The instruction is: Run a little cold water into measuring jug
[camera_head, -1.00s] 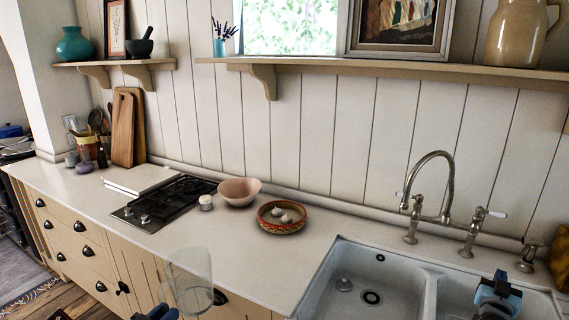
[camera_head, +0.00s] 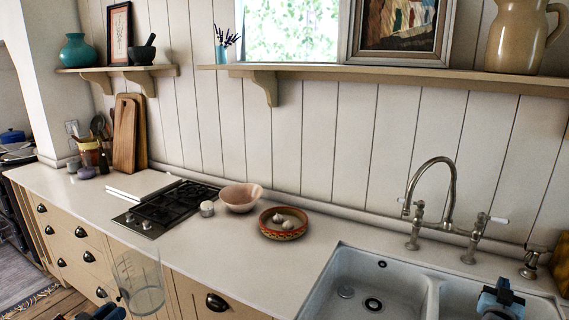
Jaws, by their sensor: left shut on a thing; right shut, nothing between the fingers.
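The measuring jug (camera_head: 141,284) is clear and see-through, in front of the counter's cabinet fronts at the lower left. My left gripper (camera_head: 112,310) is shut on it at the bottom edge of the view; the exact grip is mostly cut off. The metal tap (camera_head: 451,190) has a tall curved spout and white-tipped levers, with the right lever (camera_head: 490,219) plain to see. It stands behind the double white sink (camera_head: 428,283). No water shows at the spout. My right gripper (camera_head: 501,298) is shut and empty, over the right basin, apart from the tap.
The counter left of the sink (camera_head: 235,260) is clear. A shelf (camera_head: 400,75) runs above the tap.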

